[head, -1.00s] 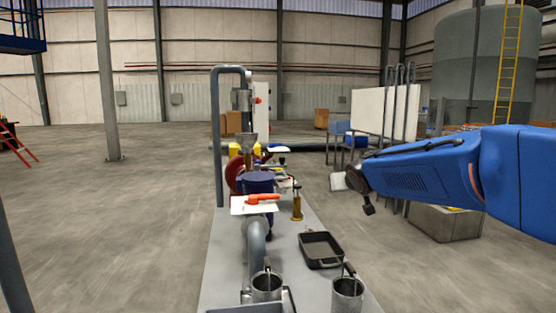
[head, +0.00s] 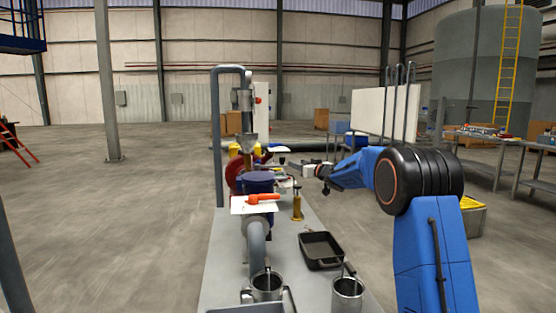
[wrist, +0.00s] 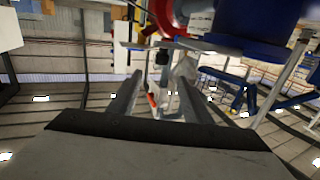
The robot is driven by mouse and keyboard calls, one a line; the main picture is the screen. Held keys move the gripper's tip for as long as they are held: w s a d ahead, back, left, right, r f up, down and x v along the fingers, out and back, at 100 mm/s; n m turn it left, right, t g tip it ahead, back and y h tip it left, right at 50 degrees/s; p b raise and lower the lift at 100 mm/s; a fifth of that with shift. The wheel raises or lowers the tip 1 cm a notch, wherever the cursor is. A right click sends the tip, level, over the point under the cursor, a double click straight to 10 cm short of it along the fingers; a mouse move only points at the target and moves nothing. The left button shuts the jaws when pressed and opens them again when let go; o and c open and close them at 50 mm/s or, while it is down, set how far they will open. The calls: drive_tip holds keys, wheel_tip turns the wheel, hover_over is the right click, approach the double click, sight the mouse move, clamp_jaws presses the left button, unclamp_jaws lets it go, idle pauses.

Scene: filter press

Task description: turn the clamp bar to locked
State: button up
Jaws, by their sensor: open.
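An orange-red bar-shaped handle (head: 263,198) lies roughly level across a white plate (head: 240,207), in front of a dark blue drum (head: 258,182) on the bench. I cannot tell for certain whether this handle is the clamp bar. Behind the drum is a red round part (head: 234,175). My gripper (head: 309,171) is to the right of the drum and farther back, apart from the handle. In the wrist view my gripper (wrist: 158,78) has its two fingers spread. A small orange-red thing (wrist: 152,101) shows beyond the gap between them, not clearly held.
The grey bench (head: 228,265) carries a brass-coloured cylinder (head: 297,207), a black tray (head: 321,250) and metal cups (head: 347,293). A tall grey pipe (head: 216,135) rises at its left. Open floor (head: 120,230) lies left of the bench.

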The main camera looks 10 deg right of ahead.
drive_tip(key=x, duration=1.8)
drive_tip(key=shift+a, duration=0.25)
drive_tip(key=shift+f, duration=0.15)
drive_tip(key=shift+w, duration=0.1)
clamp_jaws()
